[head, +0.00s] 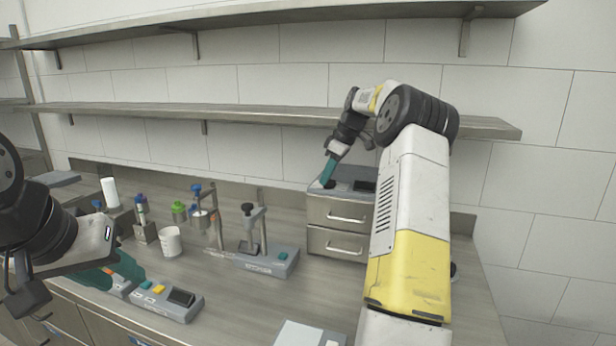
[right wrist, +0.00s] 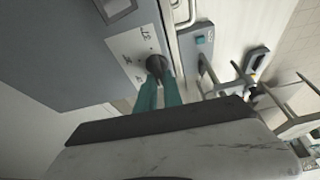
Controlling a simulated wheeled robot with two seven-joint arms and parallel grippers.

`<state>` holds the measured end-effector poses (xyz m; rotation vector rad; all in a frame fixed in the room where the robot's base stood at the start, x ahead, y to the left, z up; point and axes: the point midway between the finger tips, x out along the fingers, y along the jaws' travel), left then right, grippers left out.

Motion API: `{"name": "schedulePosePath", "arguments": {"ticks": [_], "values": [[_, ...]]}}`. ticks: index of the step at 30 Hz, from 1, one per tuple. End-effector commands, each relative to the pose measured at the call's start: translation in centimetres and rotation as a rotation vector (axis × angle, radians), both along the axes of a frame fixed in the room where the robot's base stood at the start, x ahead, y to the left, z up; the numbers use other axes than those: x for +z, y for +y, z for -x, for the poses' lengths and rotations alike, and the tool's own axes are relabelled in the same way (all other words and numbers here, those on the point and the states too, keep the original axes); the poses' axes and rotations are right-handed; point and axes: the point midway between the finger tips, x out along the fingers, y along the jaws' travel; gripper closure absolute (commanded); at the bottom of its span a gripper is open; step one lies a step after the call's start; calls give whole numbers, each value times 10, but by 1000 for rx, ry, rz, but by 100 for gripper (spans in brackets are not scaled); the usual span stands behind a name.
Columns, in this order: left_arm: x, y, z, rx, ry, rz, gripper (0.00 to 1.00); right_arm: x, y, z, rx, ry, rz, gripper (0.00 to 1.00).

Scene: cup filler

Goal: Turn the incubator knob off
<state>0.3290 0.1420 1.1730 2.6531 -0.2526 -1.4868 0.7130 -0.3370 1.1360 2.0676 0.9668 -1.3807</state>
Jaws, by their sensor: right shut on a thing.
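The incubator (head: 322,211) is a grey metal box with two drawers, standing at the back right of the bench. Its dark knob (right wrist: 156,65) sits on a pale panel (right wrist: 131,48) with small printed marks, too small to read. My right gripper (right wrist: 158,82) has its teal fingers shut on the knob; in the head view the right gripper (head: 329,183) reaches down onto the top of the box. The fingers partly hide the knob. My left gripper (head: 126,267) is low at the left, beside a grey device with coloured buttons (head: 168,301); its fingertips are not clear.
A grey stand with a dark top knob (head: 262,258) is in the middle of the bench. A white cup (head: 171,241), a stand with blue knobs (head: 202,212) and a white bottle (head: 110,192) stand left. Shelves (head: 240,113) run above. Some bench between is clear.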

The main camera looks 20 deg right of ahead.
Motion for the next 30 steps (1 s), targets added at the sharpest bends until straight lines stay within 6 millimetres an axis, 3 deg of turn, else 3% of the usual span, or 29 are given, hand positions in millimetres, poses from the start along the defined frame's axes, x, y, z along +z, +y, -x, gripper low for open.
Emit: {"name": "schedulePosePath", "arguments": {"ticks": [20,21,24,30], "values": [[0,0,0,0,0,0,64,0,-1,0,66,-1,2,100],[0,0,0,0,0,0,64,0,-1,0,66,-1,2,87],[0,0,0,0,0,0,64,0,-1,0,66,0,2,67],[0,0,0,0,0,0,64,0,0,0,66,0,2,67]]}}
